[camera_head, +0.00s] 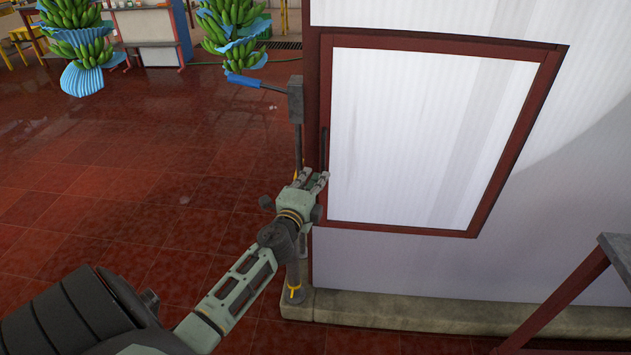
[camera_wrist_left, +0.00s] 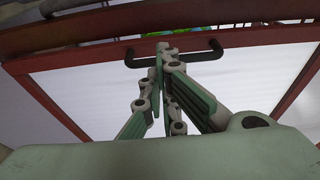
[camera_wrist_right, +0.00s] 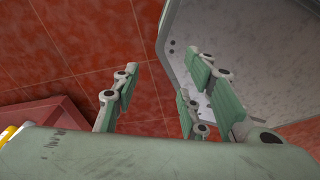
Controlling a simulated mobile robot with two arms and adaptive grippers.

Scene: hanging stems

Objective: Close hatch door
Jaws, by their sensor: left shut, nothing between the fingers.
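The hatch door (camera_head: 425,140) is a white ribbed panel in a dark red frame, set in the white wall in the head view. It looks nearly flush with the wall; I cannot tell whether it is fully shut. Its dark bar handle (camera_head: 325,148) is on the left edge and also crosses the top of the left wrist view (camera_wrist_left: 205,54). My left gripper (camera_head: 322,180) is shut and empty, at the door's left edge just below the handle. Its fingertips overlap the handle in the left wrist view; contact is unclear. My right gripper (camera_wrist_right: 160,72) is open and empty.
A grey post (camera_head: 296,120) with a blue-gripped lever (camera_head: 243,80) stands left of the door. Green banana bunches (camera_head: 75,35) hang at the back left. A concrete kerb (camera_head: 400,310) runs under the wall. A red-legged table (camera_head: 570,285) is at right. The tiled floor at left is clear.

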